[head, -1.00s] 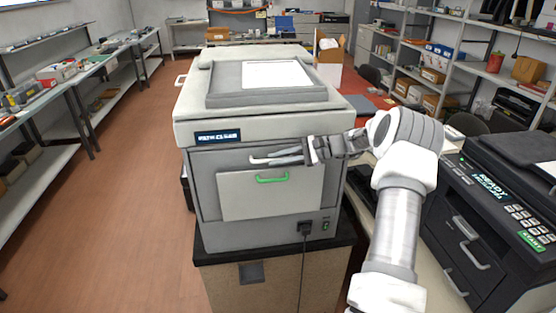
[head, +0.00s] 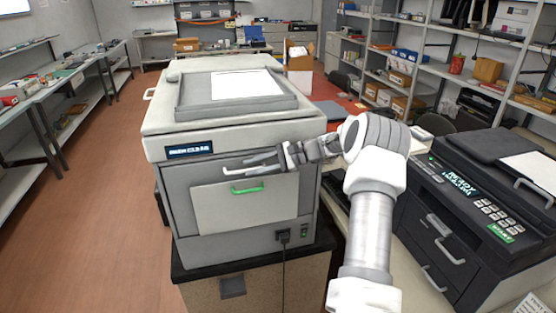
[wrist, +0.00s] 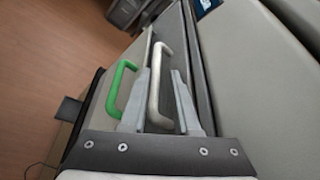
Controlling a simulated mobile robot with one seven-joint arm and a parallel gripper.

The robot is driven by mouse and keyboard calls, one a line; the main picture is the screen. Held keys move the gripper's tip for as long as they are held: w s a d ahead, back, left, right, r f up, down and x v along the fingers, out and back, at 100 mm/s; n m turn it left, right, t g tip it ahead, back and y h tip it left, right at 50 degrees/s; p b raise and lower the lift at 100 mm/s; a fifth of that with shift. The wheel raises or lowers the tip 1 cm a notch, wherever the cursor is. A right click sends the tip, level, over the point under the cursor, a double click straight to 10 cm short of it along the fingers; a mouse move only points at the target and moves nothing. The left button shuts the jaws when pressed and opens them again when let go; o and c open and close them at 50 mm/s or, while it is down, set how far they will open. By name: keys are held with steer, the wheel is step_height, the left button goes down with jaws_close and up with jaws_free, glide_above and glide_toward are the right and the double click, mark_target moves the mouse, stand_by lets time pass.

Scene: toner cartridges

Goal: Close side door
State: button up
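A large light-grey copier (head: 232,128) stands in the middle of the head view. Its front has a pale panel (head: 235,212) with a green handle (head: 247,189), which also shows in the wrist view (wrist: 115,88). My gripper (head: 236,166) is at the copier's front, just above the green handle. In the wrist view my gripper (wrist: 160,75) has its two fingers apart, one on each side of a whitish bar handle (wrist: 154,85). I see a gap beside the bar; contact is unclear. I cannot make out a side door for certain; the copier's right side is partly hidden by my arm.
The copier stands on a dark-topped cabinet (head: 257,292). A black printer (head: 458,228) with grey handles stands close on the right. Workbenches (head: 58,85) line the left wall and shelves fill the right. The floor left of the copier is clear.

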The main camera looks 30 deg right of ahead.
steer(key=b+v, duration=0.1)
steer(key=v, duration=1.5)
steer(key=shift+s+d+r+b, duration=0.2)
steer(key=shift+s+r+b, duration=0.1)
steer(key=shift+b, duration=0.1)
steer(key=shift+f, duration=0.1)
